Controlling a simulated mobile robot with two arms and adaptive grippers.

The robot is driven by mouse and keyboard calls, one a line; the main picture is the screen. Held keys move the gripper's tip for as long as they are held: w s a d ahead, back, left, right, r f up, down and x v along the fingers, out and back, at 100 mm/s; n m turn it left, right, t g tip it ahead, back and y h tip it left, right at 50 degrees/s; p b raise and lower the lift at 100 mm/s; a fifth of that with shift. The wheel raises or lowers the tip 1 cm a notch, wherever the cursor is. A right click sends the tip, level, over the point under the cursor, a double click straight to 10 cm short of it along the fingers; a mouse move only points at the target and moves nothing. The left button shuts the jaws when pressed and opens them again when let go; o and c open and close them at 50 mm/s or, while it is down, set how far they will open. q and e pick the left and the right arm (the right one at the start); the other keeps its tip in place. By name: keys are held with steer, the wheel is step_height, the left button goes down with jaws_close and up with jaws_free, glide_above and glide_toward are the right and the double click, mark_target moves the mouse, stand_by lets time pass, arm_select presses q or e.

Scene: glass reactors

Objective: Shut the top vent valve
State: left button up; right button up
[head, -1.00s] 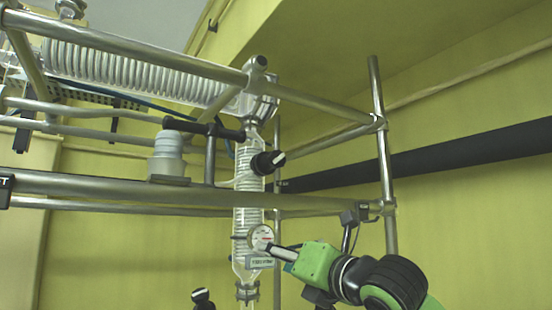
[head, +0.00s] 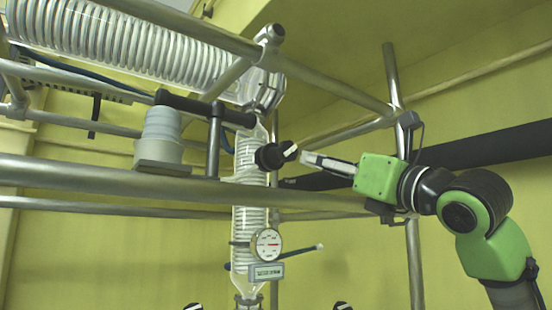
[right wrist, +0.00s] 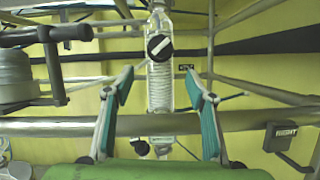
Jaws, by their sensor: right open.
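The top vent valve is a black round knob (head: 275,155) with a white bar, on the side of the upright glass column (head: 250,190). In the right wrist view the knob (right wrist: 159,47) faces me, and its white bar slants up to the right. My right gripper (head: 303,157) is at the knob's height, just right of it in the head view, with its tips pointing at it. In the right wrist view the gripper (right wrist: 160,82) is open and empty, its teal-padded fingers wide apart, with the knob between and beyond them. My left gripper is not in view.
A steel rail (head: 120,183) crosses in front of the column below the knob; it also passes behind the fingers in the right wrist view (right wrist: 250,121). A round gauge (head: 267,243) sits lower on the column.

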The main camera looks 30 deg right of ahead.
steer(key=shift+w+d+r, duration=0.15)
steer(key=shift+w+r, duration=0.2)
steer(key=shift+r, duration=0.15)
steer(key=p, duration=0.4)
glide_toward(291, 151)
steer(key=w+r, duration=0.2)
steer(key=x, duration=0.2)
steer(key=p+x, duration=0.1)
steer(key=x, duration=0.1)
steer(key=f+p+x, duration=0.1)
steer(key=x, duration=0.1)
steer(key=shift+w+r, duration=0.2)
steer(key=shift+w, duration=0.35)
steer(key=shift+w+r+p, duration=0.15)
steer(key=shift+w+p, duration=0.15)
steer(key=shift+w, duration=0.05)
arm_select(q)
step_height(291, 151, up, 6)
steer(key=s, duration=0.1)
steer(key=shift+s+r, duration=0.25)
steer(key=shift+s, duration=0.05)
arm_select(e)
steer(key=c, duration=1.1)
